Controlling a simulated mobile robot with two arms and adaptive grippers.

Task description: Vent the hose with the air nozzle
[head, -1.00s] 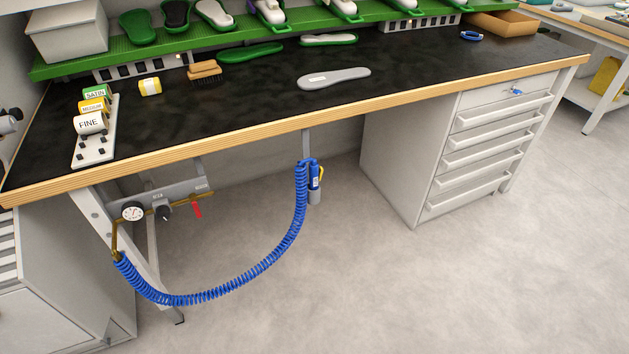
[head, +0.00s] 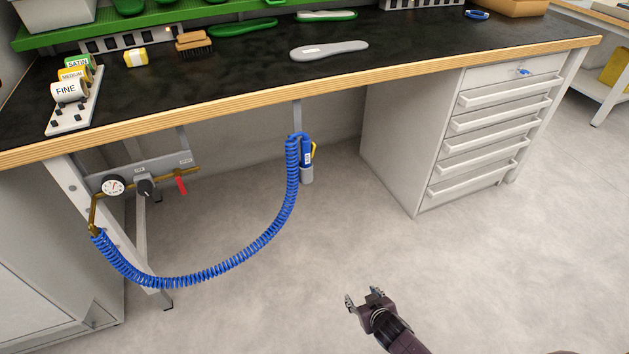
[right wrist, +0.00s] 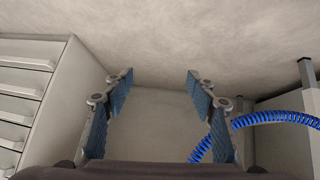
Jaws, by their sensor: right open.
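The blue air nozzle (head: 307,152) with a yellow lever sits upright in a grey holder (head: 307,175) under the bench's front edge. A blue coiled hose (head: 215,272) hangs in a loop from the nozzle to a brass pipe fitting at the left. A gauge (head: 113,186), a dark regulator knob (head: 145,186) and a red valve handle (head: 181,185) are on the rail at the left. My right gripper (head: 365,298) is open and empty, low and right of the nozzle. In the right wrist view its open fingers (right wrist: 160,88) show, with the hose (right wrist: 270,117) behind at the right. My left gripper is out of view.
The bench's wooden front edge (head: 230,104) overhangs the nozzle. A drawer cabinet (head: 400,135) stands right of it. A grey insole (head: 328,50), a brush (head: 193,41) and the grit rolls' rack (head: 88,105) are on the bench. The floor (head: 480,270) in front is clear.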

